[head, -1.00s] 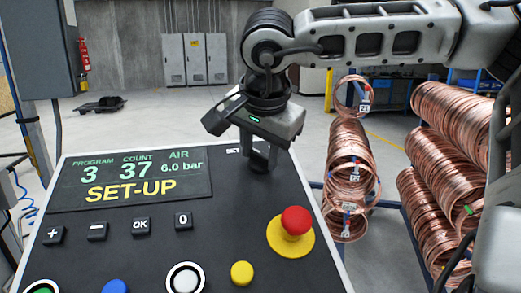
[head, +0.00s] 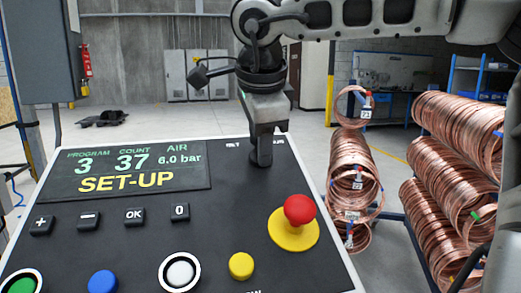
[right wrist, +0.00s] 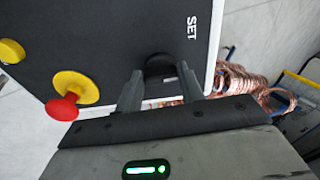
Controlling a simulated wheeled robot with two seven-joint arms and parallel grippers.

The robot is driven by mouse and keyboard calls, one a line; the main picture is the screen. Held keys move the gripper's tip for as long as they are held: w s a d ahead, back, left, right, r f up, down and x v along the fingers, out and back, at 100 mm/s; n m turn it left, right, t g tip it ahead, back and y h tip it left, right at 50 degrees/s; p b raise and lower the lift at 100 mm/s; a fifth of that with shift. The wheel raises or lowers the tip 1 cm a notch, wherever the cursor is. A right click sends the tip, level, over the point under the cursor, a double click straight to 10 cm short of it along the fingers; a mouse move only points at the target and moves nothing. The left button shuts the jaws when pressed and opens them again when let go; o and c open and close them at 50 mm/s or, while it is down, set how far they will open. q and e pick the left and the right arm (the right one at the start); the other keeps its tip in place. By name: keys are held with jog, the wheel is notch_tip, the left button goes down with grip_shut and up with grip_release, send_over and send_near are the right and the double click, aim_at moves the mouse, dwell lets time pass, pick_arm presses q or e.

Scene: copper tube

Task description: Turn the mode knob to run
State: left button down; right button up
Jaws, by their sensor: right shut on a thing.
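The dark mode knob (right wrist: 159,64) sits near the top right of the black control panel (head: 225,215). My right gripper (head: 261,157) comes down on it from above and is shut on it, with one finger on each side in the right wrist view (right wrist: 160,88). The gripper hides most of the knob in the head view, so I cannot read its pointer. The panel display (head: 125,172) reads SET-UP in yellow, with program 3, count 37 and air 6.0 bar. A SET label (right wrist: 192,27) shows beside the knob. My left gripper is out of view.
A red mushroom button (head: 299,209) on a yellow base stands up nearest the knob. A yellow button (head: 241,266), a white button (head: 180,273) and small keys lie lower and left. Copper coils (head: 352,170) hang beyond the panel's right edge.

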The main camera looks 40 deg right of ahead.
jog(key=m+b, duration=0.1)
jog(key=m, duration=0.3)
jog(key=shift+w+d+m+b, duration=0.1)
jog(key=shift+m+b, duration=0.2)
jog(key=shift+r+m+g+y+b, duration=0.15)
jog(key=shift+m+b, duration=0.2)
jog(key=shift+m, duration=0.9)
jog(key=shift+m+g+y+b, duration=0.15)
jog(key=shift+m+b, duration=0.15)
jog(key=shift+m, duration=0.95)
jog(key=o, duration=1)
jog(key=p+v, duration=0.3)
jog(key=v, duration=1.3)
